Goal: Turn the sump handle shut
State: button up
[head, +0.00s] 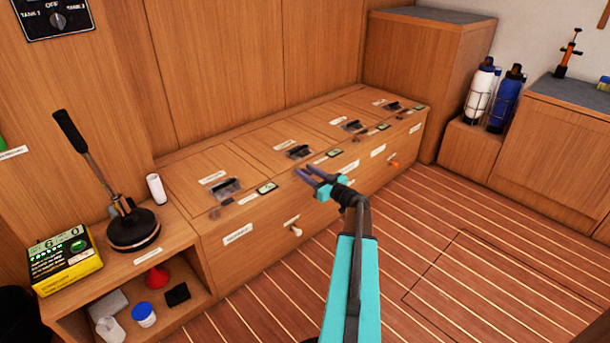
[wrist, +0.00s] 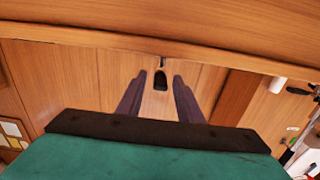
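Two small handles show on the front of the long wooden locker in the head view: a white one (head: 295,230) below the second lid from the left and an orange one (head: 393,164) toward the far right end. Small labels sit above them, too small to read, so I cannot tell which is the sump handle. My gripper (head: 306,171) is open and empty, in front of the locker's middle, apart from both handles in the picture. In the wrist view its two dark fingers (wrist: 160,98) stand apart, with a dark rounded fitting (wrist: 160,80) seen between them, beyond.
The locker top (head: 262,150) carries several black latches and small gauges. A black hand pump (head: 132,226) and yellow box (head: 66,260) stand on the left shelf unit. Bottles (head: 493,95) stand at the back right. The striped floor (head: 440,235) is clear.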

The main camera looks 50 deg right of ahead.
grip_shut()
jog(key=shift+s+a+f, duration=0.1)
jog(key=shift+a, duration=0.25)
jog(key=shift+d, duration=0.3)
